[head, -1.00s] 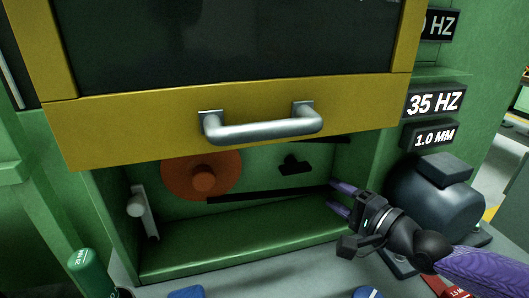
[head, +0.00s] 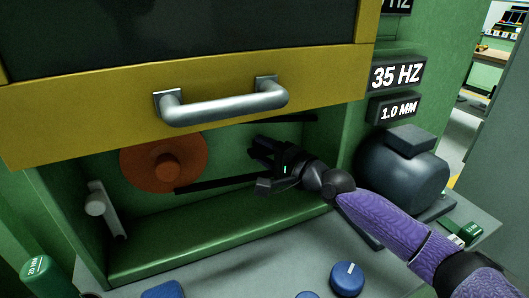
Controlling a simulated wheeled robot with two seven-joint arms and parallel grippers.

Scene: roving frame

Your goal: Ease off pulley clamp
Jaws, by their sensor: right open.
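Inside the green recess under the yellow guard, an orange pulley (head: 140,170) with a round hub is on the back wall. A dark belt or bar (head: 215,183) runs from it to the right. A pale lever with a round knob (head: 96,206) is at the recess's left side; I cannot tell which part is the clamp. My right gripper (head: 258,150) reaches into the recess from the right, open, right of the pulley. Its fingers are dark and hard to make out. The small black fitting on the back wall is hidden behind it. My left gripper is not in view.
The yellow guard (head: 60,120) with its steel handle (head: 225,104) hangs just above my right gripper. A dark motor (head: 402,172) stands right of the recess. Blue knobs (head: 347,278) and a green cylinder (head: 38,272) are in front.

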